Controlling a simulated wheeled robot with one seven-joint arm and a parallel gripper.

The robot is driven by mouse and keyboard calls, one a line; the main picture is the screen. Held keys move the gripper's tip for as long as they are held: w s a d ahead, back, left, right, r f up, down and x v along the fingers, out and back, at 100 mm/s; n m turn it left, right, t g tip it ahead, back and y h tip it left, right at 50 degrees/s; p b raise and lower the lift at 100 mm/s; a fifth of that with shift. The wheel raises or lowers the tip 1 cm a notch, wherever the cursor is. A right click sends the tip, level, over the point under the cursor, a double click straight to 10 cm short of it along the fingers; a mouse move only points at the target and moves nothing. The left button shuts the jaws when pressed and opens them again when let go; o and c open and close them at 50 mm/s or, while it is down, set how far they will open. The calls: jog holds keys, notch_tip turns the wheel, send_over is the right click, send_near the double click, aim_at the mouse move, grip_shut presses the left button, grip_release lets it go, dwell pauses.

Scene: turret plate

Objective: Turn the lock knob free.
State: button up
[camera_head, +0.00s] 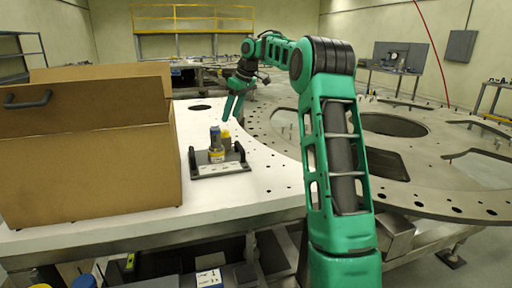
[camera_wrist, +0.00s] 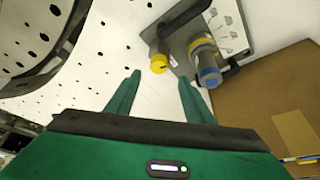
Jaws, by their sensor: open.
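A dark plate fixture (camera_head: 232,168) with black handles lies on the white table, left of centre in the head view. On it stand a blue-topped cylinder (camera_head: 215,138) with a yellow band and a yellow-capped knob (camera_head: 225,134). I cannot tell for sure which one is the lock knob. In the wrist view the yellow cap (camera_wrist: 158,63) shows between my fingertips and the blue top (camera_wrist: 209,76) lies to the right. My gripper (camera_head: 231,117) is open and empty, pointing down above and behind the fixture. My gripper (camera_wrist: 160,78) does not appear to touch either knob.
A large brown box (camera_head: 90,160) stands on the white table (camera_head: 250,200) just left of the fixture. A big round metal plate (camera_head: 440,195) with holes and cutouts lies to the right. The table between fixture and round plate is clear.

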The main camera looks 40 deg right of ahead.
jog(key=s+a+f+m+g, duration=0.1)
jog(key=s+a+m, duration=0.2)
jog(key=s, duration=1)
jog(key=s+a+f+m+g+h, duration=0.1)
jog(key=s+a+f+m, duration=0.1)
jog(key=s, duration=1.1)
jog(key=shift+a+m+h, duration=0.3)
jog(key=shift+a+m, duration=0.4)
jog(key=shift+a, duration=0.05)
jog(key=n+t, duration=0.2)
jog(key=n, duration=0.1)
send_near(225, 131)
jog(key=x, duration=0.8)
jog(key=shift+w+d+f, duration=0.15)
jog(key=shift+w+f, duration=0.05)
jog(key=shift+f, duration=0.05)
jog(key=c, duration=1)
